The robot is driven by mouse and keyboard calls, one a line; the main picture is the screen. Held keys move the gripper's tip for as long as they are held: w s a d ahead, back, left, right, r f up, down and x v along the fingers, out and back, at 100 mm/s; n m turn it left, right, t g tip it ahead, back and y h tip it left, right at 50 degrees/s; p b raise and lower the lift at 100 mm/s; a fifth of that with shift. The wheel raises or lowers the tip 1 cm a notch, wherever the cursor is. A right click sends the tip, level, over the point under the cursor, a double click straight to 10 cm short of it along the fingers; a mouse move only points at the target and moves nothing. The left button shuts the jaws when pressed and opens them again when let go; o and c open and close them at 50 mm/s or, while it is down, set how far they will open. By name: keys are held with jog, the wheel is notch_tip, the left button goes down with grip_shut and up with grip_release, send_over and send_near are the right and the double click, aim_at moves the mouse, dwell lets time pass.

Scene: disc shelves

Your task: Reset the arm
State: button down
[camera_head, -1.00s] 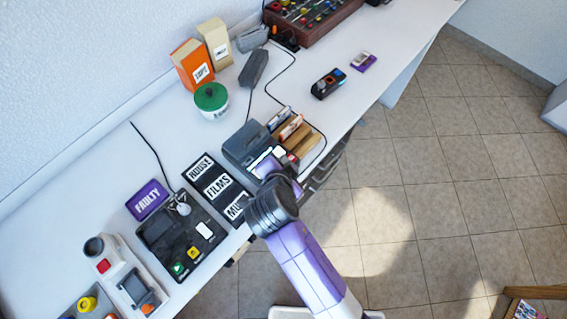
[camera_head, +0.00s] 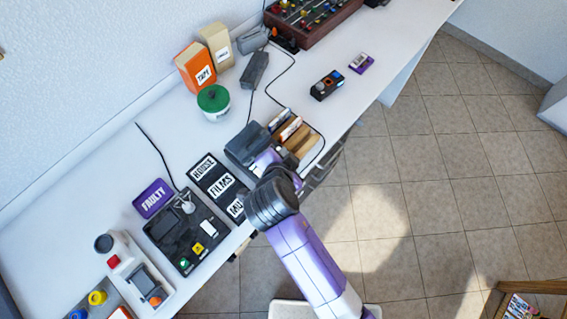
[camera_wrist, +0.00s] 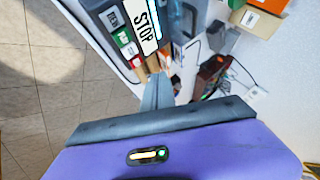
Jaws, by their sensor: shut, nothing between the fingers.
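My arm, purple and dark grey, reaches up from the bottom of the head view over the front edge of the white table (camera_head: 75,222). Its wrist end is beside a dark grey box-like device and a wooden disc holder (camera_head: 291,138). My gripper (camera_wrist: 160,88) shows in the wrist view as narrow grey fingers pressed together, empty. In the head view the fingers are hidden or too small to make out. In the wrist view a white "STOP" label (camera_wrist: 145,25) and other labelled discs stand close beyond the fingertips; I cannot tell whether they touch.
Black label trays (camera_head: 219,187), a black button panel (camera_head: 187,232) and a purple "FAULTY" sign (camera_head: 153,198) lie left of the arm. The tiled floor at right is mostly clear.

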dwell(0.6)
jog(key=s+a+r+n+t+y, duration=0.1)
jog(key=a+r+n+t+y, duration=0.2)
jog(key=r+n+y, duration=0.35)
jog(key=s+d+r+n+t+h+b, duration=0.1)
jog(key=s+d+r+h+b, duration=0.1)
jog(key=s+d, duration=1)
jog(key=s+d+r+n+t+h+b, duration=0.1)
jog(key=s+d+r+h, duration=0.3)
jog(key=s+d, duration=0.9)
jog(key=s+n+b, duration=0.1)
jog(key=s, duration=0.3)
jog(key=shift+s+d+r+t, duration=0.25)
jog(key=shift+d+t, duration=0.05)
